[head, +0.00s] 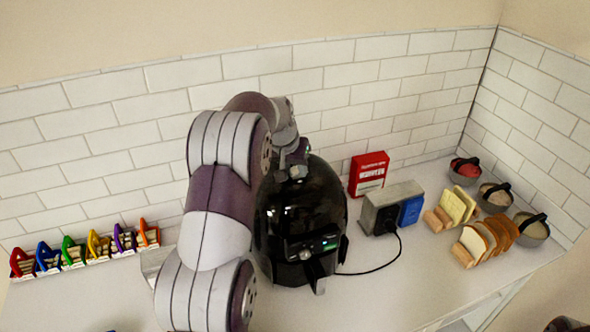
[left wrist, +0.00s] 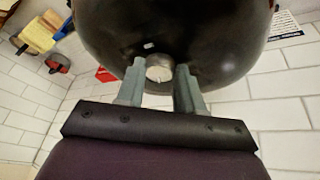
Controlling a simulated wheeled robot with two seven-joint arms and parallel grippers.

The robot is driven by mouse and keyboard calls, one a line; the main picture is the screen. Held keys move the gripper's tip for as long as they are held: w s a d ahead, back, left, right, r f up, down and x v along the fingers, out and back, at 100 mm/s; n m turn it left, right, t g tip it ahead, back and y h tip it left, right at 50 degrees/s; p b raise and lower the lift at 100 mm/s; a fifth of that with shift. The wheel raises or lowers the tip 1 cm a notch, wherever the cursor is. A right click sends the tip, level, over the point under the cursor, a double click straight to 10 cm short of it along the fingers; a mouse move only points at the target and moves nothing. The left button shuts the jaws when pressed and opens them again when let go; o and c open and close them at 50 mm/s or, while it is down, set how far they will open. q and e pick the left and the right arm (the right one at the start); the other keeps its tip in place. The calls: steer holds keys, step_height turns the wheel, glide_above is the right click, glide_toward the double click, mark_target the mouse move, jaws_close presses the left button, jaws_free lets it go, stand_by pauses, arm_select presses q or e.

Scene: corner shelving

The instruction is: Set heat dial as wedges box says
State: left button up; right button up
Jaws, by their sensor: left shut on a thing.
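A glossy black air fryer (head: 300,225) stands on the white counter, with a small lit panel and a handle at its front. The heat dial (left wrist: 160,73) is a pale round knob on its top. My left gripper (head: 297,165) reaches over from the left and points down at the top. In the left wrist view its two grey fingers (left wrist: 160,84) are closed on either side of the dial. A red box (head: 368,174) with white print stands against the wall behind; its print is too small to read. I cannot tell whether it is the wedges box.
The front counter right of the fryer is clear.

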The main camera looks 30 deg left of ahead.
arm_select(q)
steer(key=shift+a+f+m+h+b, duration=0.15)
steer(key=shift+m+h+b, duration=0.25)
steer(key=shift+m, duration=1)
steer(key=shift+a+r+m+h+p, duration=0.15)
steer(key=shift+m+h+p, duration=0.1)
steer(key=shift+m, duration=0.2)
steer(key=shift+d+r+m+h+p, duration=0.15)
steer(key=shift+m+h, duration=0.1)
steer(key=shift+m, duration=0.2)
steer(key=m+p, duration=0.1)
steer(key=p, duration=0.1)
steer(key=m+h+p, duration=0.1)
steer(key=p, duration=0.1)
steer(key=m+g+p, duration=0.1)
steer(key=m+p, duration=0.1)
steer(key=shift+w+a+r+p, duration=0.15)
steer(key=shift+a+p, duration=0.1)
steer(key=shift+p, duration=0.15)
steer(key=shift+f+m+h+p, duration=0.2)
steer(key=shift+m+h+p, duration=0.25)
steer(key=shift+p, duration=0.3)
steer(key=shift+f, duration=0.15)
steer(key=o, duration=0.8)
steer(key=shift+c, duration=0.2)
steer(key=shift+w+d+f, duration=0.1)
steer(key=shift+w, duration=0.1)
